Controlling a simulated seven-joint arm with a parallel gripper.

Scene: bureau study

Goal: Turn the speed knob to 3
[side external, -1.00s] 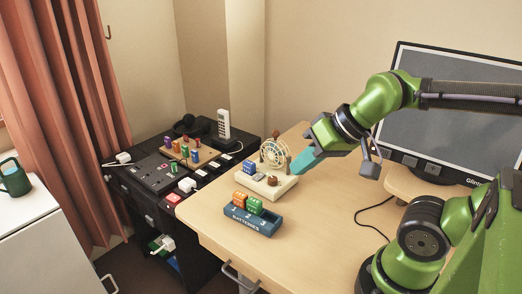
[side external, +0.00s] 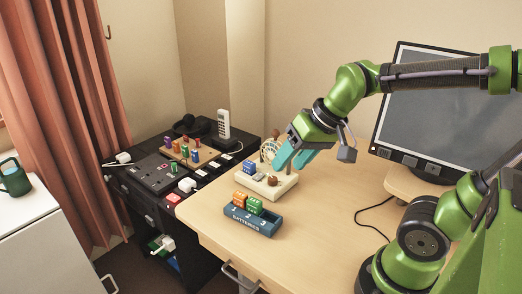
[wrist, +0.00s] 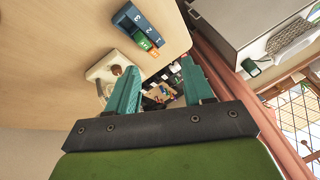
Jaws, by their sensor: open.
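The fan unit has a cream base (side external: 262,187) and stands on the desk. It carries a wire-caged fan (side external: 268,149), a blue block (side external: 249,167) and a round brown knob (side external: 272,181). In the wrist view the brown knob (wrist: 117,70) shows just left of the left finger, and the cream base (wrist: 101,73) is partly hidden by that finger. Speed marks on the knob are too small to read. My gripper (side external: 287,166) is open and empty, with its teal fingers above and beside the fan unit, partly covering the fan. The open fingers also show in the wrist view (wrist: 160,64).
A blue battery tray (side external: 240,218) with an orange and a green block sits in front of the fan unit. A black cabinet (side external: 125,190) with pegs, switches and a phone stands left of the desk. A monitor (side external: 440,110) stands at right. The desk's middle is clear.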

